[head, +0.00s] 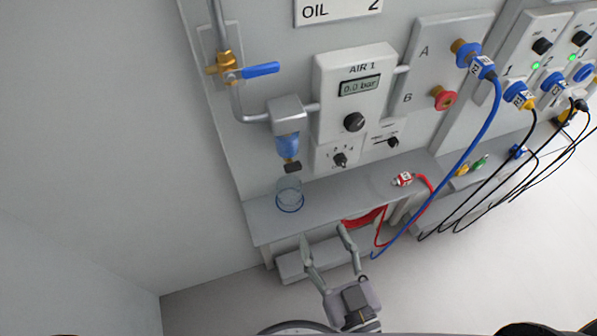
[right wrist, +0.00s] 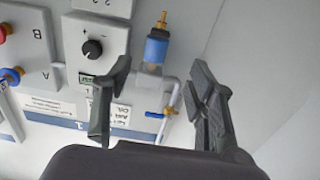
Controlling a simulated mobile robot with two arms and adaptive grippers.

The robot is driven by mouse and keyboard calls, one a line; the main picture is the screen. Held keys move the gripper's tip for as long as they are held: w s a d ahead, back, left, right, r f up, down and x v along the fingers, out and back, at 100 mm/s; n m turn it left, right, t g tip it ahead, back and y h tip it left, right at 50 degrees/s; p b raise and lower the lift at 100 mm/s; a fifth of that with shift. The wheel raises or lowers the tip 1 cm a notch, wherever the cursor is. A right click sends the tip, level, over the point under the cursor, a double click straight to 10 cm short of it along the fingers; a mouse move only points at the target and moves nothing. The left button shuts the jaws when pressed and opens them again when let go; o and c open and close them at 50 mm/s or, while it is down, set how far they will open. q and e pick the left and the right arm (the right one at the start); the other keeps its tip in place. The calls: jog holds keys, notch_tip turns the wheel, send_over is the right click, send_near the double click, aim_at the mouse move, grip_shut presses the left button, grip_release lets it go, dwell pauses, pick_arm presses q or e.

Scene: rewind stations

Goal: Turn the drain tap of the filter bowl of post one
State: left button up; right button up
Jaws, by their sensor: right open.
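The filter bowl (head: 288,146) of post one is a blue translucent cup under a grey block, left of the AIR 1 panel (head: 325,75). Its small drain tap (head: 292,167) hangs below it and looks dark in the head view. In the right wrist view, which is upside down, the blue bowl (right wrist: 157,48) and the brass-coloured tap (right wrist: 162,20) show between and beyond the fingers. My right gripper (head: 326,237) is open and empty, below and in front of the shelf, apart from the tap. My left gripper is not in view.
A clear cup (head: 289,195) stands on the shelf (head: 340,192) under the tap. A blue-handled valve (head: 260,70) is above left. A red-and-white connector (head: 403,179) lies on the shelf; blue (head: 478,145) and red hoses hang right. The left wall side is free.

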aim_at(295, 171)
jog(key=p+x, duration=0.3)
jog(key=x, duration=1.3)
jog(key=shift+f, duration=0.1)
jog(key=shift+c, duration=0.4)
jog(key=c, duration=1.1)
